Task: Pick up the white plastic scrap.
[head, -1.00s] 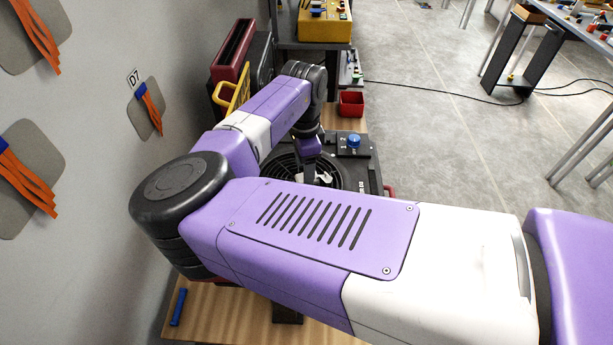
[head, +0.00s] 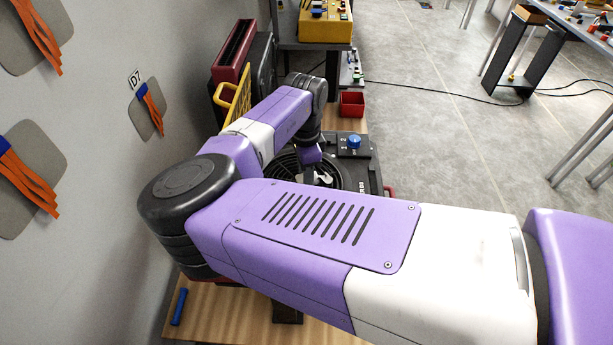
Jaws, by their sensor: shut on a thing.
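The white plastic scrap (head: 325,177) shows as a small pale piece over the round black grille of a black machine (head: 357,176). My gripper (head: 314,175) points down at the grille and is shut on the scrap. The fingers are dark and small in the head view, and my forearm hides the near part of the grille. I cannot tell whether the scrap still touches the grille.
A blue knob (head: 354,142) stands on the machine's back right corner. A wall (head: 90,100) runs close along the left.

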